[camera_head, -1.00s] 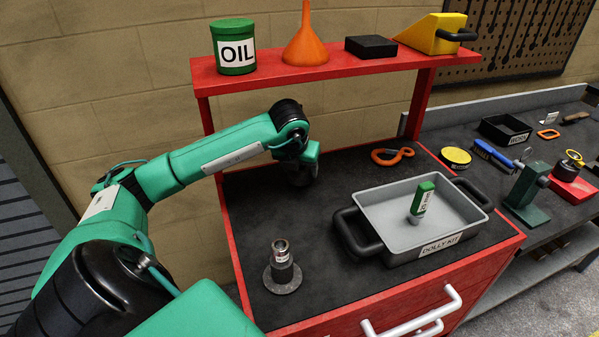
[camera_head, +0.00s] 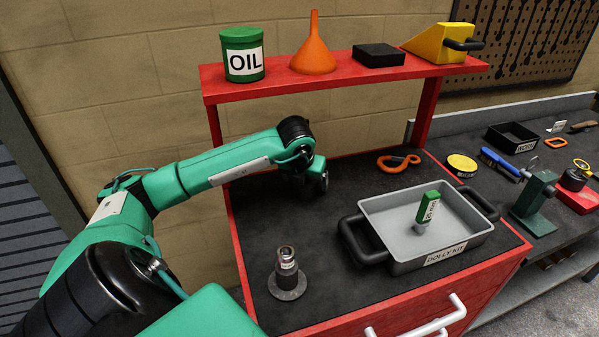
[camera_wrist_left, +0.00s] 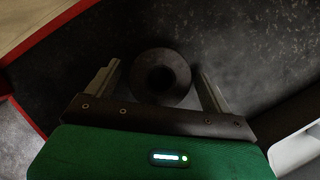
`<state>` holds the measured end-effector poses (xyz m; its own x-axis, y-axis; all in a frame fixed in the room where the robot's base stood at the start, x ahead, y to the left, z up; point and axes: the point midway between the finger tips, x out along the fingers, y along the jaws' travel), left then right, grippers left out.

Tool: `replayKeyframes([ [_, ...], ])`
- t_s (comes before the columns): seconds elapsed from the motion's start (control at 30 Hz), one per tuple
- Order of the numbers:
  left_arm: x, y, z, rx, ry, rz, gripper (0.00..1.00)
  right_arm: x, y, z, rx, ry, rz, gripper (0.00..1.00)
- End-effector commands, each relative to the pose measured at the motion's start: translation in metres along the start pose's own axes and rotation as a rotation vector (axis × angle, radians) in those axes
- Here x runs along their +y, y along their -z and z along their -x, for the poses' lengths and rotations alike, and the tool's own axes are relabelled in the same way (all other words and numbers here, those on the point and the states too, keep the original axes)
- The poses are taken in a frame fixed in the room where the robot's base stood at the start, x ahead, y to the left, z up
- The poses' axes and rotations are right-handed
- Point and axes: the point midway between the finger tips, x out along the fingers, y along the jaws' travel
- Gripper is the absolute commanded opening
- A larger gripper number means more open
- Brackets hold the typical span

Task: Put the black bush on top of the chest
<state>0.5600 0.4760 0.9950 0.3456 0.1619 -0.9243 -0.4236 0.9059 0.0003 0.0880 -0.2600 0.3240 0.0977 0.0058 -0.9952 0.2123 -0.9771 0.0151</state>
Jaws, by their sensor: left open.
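The black bush (camera_wrist_left: 161,96) is a dark ring with a round hole, seen from above in the left wrist view. It stands on the dark top of the red chest (camera_head: 340,290), between the fingers of my left gripper (camera_wrist_left: 158,70). The fingers are open, with a gap on either side of the bush. In the head view my left gripper (camera_head: 316,184) is low over the back left of the chest top. The bush cannot be made out there, behind my wrist. My right gripper is not in view.
A grey tray (camera_head: 385,217) labelled DOLLY KIT, holding a green-and-white bottle (camera_head: 428,207), stands at right. A flanged metal post (camera_head: 287,272) stands front left. An orange hook (camera_head: 398,164) lies behind. A red shelf (camera_head: 330,82) overhangs the back. The middle is clear.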

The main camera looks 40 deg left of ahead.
Motion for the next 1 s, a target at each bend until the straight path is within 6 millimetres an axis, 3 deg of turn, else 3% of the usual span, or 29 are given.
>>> replayKeyframes([
  [0.27,0.0,-0.001,0.05,-0.008,0.001,-0.002,0.85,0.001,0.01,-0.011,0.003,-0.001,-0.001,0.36],
  [0.7,0.001,0.089,0.08,-0.001,-0.003,-0.005,0.85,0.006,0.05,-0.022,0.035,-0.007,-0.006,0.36],
  [1.0,0.0,0.11,0.092,-0.001,0.0,-0.001,0.85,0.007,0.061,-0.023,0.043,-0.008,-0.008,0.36],
])
